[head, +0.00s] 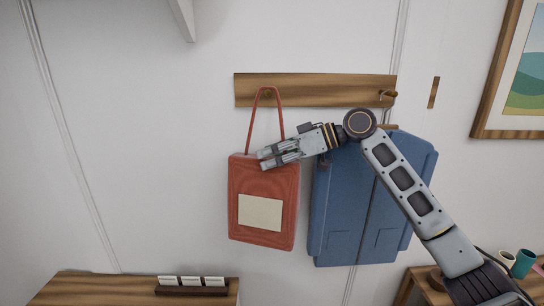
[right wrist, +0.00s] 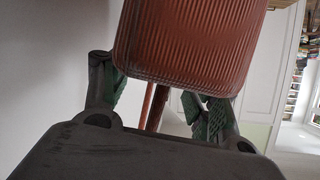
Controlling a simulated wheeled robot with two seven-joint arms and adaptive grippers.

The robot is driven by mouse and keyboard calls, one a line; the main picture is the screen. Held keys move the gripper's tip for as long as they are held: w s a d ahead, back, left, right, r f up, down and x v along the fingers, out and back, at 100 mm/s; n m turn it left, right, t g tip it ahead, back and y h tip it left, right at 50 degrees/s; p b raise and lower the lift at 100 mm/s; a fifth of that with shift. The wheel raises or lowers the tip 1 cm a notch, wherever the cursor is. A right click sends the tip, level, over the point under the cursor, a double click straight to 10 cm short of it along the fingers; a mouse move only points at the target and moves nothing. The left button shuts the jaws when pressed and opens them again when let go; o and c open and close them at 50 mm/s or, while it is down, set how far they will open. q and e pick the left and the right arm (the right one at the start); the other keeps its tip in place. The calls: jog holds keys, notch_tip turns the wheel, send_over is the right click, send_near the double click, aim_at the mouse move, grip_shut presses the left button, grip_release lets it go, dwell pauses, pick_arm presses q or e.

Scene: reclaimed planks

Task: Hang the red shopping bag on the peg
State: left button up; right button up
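The red shopping bag (head: 263,210) hangs upright against the wall below the wooden rail (head: 315,90). Its thin handle (head: 249,128) rises to a point at the left peg (head: 268,94) and appears looped over it. The bag has a pale label on its front. My right gripper (head: 264,160) is at the bag's top edge, reaching in from the right. In the right wrist view the gripper (right wrist: 155,98) has its fingers apart, with a handle strap between them and the bag (right wrist: 190,40) just beyond. Neither finger clearly pinches the strap. My left gripper is not in view.
A blue garment (head: 345,215) hangs from the right peg (head: 387,94), close beside the bag and behind my right arm. A wooden table (head: 75,288) with a card holder (head: 190,290) stands below left. A framed picture (head: 490,130) is on the right wall. Wall left of the bag is clear.

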jog(key=shift+o, duration=1.2)
jog(key=shift+f, duration=0.1)
jog(key=v, duration=1.2)
jog(key=shift+w, duration=0.1)
